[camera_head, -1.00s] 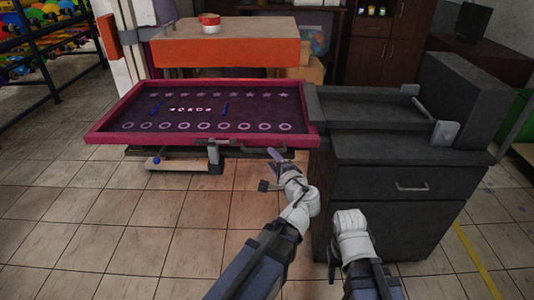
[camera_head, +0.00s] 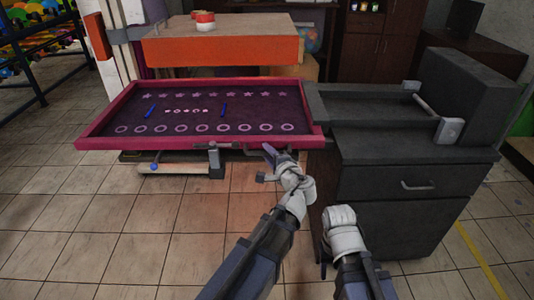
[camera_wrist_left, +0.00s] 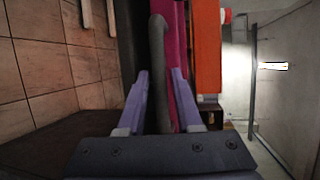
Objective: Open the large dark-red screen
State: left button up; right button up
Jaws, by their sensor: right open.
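The large dark-red screen (camera_head: 110,142) lies level in the head view, a magenta-red frame around a dark purple sheet with printed stars and rings. A grey handle (camera_head: 268,149) sits at its front edge, right of centre. My left gripper (camera_head: 268,165) is at this handle, reaching up from below. In the left wrist view, the two purple fingers of my left gripper (camera_wrist_left: 160,95) stand apart on either side of the dark handle bar (camera_wrist_left: 158,50); the red screen edge (camera_wrist_left: 182,60) is beside it. My right gripper (camera_head: 322,260) is low before the cabinet, mostly hidden by its wrist.
A dark grey cabinet (camera_head: 400,215) with a drawer stands right of the screen and joins it. An orange-edged platform (camera_head: 222,52) stands behind the screen, with a red and white round item (camera_head: 204,21) on it. Tiled floor (camera_head: 90,245) is clear at the front left.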

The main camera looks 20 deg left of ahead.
pick_arm(q)
grip_shut()
dwell(1.1)
